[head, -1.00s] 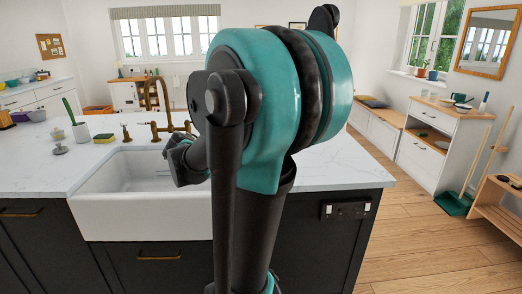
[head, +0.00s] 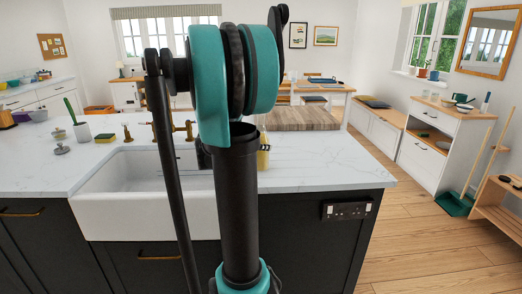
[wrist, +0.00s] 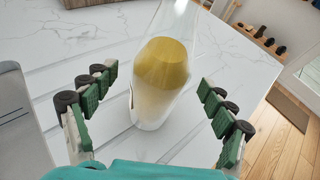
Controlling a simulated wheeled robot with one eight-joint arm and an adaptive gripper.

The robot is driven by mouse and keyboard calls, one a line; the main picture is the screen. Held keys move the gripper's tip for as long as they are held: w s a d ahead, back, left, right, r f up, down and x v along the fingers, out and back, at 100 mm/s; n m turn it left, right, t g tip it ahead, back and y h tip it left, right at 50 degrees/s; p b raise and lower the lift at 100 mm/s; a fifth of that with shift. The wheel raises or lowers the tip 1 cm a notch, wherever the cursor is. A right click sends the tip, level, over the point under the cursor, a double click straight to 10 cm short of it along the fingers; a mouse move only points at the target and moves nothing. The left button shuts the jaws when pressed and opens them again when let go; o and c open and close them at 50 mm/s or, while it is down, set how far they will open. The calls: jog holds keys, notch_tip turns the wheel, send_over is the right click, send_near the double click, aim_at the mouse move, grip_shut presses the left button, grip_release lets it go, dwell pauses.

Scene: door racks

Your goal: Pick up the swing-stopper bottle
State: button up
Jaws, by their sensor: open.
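The swing-stopper bottle (wrist: 163,72) is clear glass with yellow contents. In the wrist view it stands on the white marble worktop, its top cut off by the frame edge. My gripper (wrist: 157,84) is open, with its green-padded fingers to the left and right of the bottle and a visible gap on each side. In the head view a yellow strip of the bottle (head: 263,158) shows just right of my arm, on the worktop beyond the sink. My arm hides the rest of it and most of my gripper there.
The white sink (head: 140,205) with a brass tap (head: 185,130) lies left of my arm. A wooden board (head: 300,118) is at the worktop's back. A sponge (head: 105,138) and a utensil pot (head: 82,132) stand at left.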

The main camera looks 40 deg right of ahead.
jog(key=shift+x, duration=3.1)
jog(key=shift+r, duration=0.1)
grip_shut()
